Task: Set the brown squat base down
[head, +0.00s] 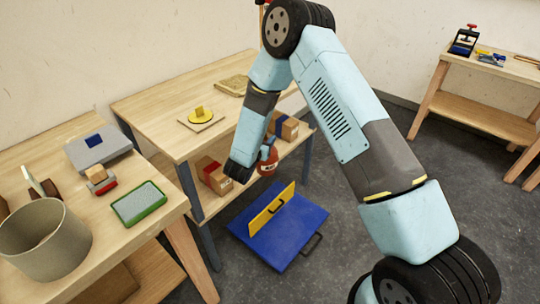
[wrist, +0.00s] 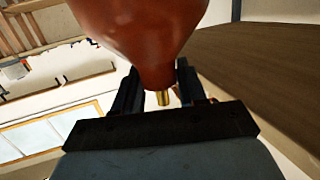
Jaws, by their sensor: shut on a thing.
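The brown squat base (head: 268,164) is reddish brown and glossy, and it hangs at my gripper (head: 266,150) in front of the workbench's lower shelf. In the wrist view the base (wrist: 140,35) fills the top middle and tapers to a neck with a small brass stub. My gripper (wrist: 158,88) is shut on that narrow neck, with one dark finger on each side. The wide end of the base runs out of the wrist frame. In the head view the base looks clear of the floor; its exact gap to the shelf cannot be told.
The workbench (head: 150,103) carries a yellow piece (head: 199,114) on a board. Cardboard boxes (head: 214,176) and (head: 284,127) stand on its lower shelf. A blue platform (head: 290,240) with a yellow upright lies on the floor. A left table holds a grey-beige bin (head: 45,245) and a green-rimmed tray (head: 139,203).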

